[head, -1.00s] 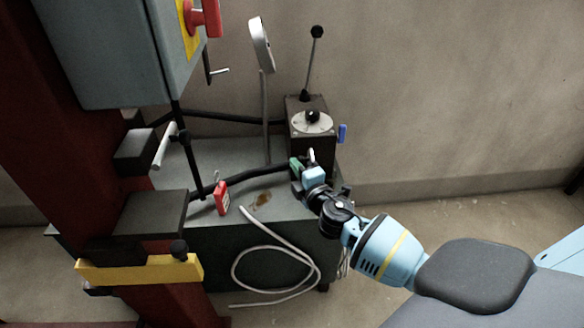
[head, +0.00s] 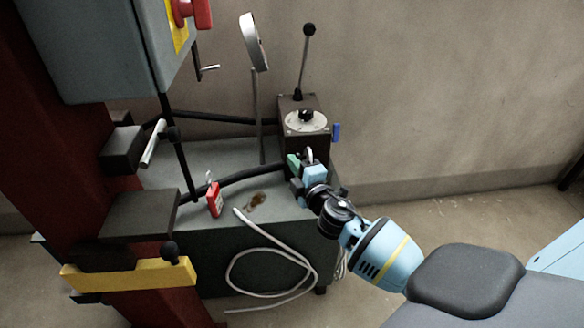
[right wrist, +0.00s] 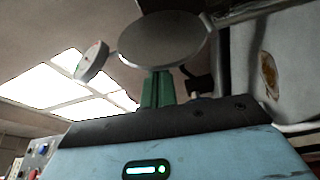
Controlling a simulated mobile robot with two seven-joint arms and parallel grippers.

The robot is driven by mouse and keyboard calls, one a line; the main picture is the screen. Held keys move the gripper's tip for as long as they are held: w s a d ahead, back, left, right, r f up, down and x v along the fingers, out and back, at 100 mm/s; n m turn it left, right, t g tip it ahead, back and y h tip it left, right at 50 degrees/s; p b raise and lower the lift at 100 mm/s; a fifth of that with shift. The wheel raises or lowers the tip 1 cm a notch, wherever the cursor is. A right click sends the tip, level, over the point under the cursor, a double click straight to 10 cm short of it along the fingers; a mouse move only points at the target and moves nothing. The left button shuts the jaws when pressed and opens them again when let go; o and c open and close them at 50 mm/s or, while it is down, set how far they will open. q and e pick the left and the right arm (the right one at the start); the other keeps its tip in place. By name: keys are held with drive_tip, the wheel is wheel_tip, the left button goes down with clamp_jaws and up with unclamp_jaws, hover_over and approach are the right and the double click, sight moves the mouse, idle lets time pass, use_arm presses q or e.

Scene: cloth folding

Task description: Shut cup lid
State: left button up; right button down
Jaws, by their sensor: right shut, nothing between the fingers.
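My right gripper (head: 293,161) has green fingertips and is at the bench's right end, just in front of the dark control box. It is shut and empty. A small silvery piece (head: 309,155) shows right behind it. In the right wrist view the shut green fingers (right wrist: 158,90) point up at a grey round disc (right wrist: 162,42), which looks like the cup lid. Its face is turned toward the camera, and the fingertips overlap its lower edge; I cannot tell whether they touch. The cup body is not clearly visible. My left gripper is out of view.
The grey bench (head: 180,160) carries a red padlock-like tag (head: 214,200), a black pipe and a white hose (head: 265,236). The dark box (head: 318,137) has a dial and lever. A round plate on a thin post (head: 254,42) stands left of it. A red column is at left.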

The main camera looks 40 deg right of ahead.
drive_tip(key=d+m+h+b, duration=0.1)
drive_tip(key=m+b, duration=0.1)
drive_tip(key=m, duration=0.1)
drive_tip(key=s+d+m+t+b, duration=0.1)
drive_tip(key=m+b, duration=0.1)
drive_tip(key=m, duration=0.1)
drive_tip(key=s+d+m+h+b, duration=0.1)
drive_tip(key=m+b, duration=0.1)
drive_tip(key=shift+s+d+r+m+t+h+b, duration=0.2)
drive_tip(key=shift+d+m+t+h+b, duration=0.1)
drive_tip(key=shift+d+m+b, duration=0.1)
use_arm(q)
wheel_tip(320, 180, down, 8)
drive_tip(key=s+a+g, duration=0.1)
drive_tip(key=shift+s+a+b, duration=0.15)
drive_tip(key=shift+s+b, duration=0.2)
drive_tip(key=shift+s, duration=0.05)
use_arm(e)
drive_tip(key=d+m+h, duration=0.1)
drive_tip(key=m, duration=0.2)
drive_tip(key=s+d+f+m+h, duration=0.1)
drive_tip(key=m, duration=0.2)
drive_tip(key=s+d+m+h, duration=0.1)
drive_tip(key=m+h, duration=0.1)
drive_tip(key=m, duration=0.1)
drive_tip(key=shift+d+f, duration=0.1)
drive_tip(key=shift+f, duration=0.3)
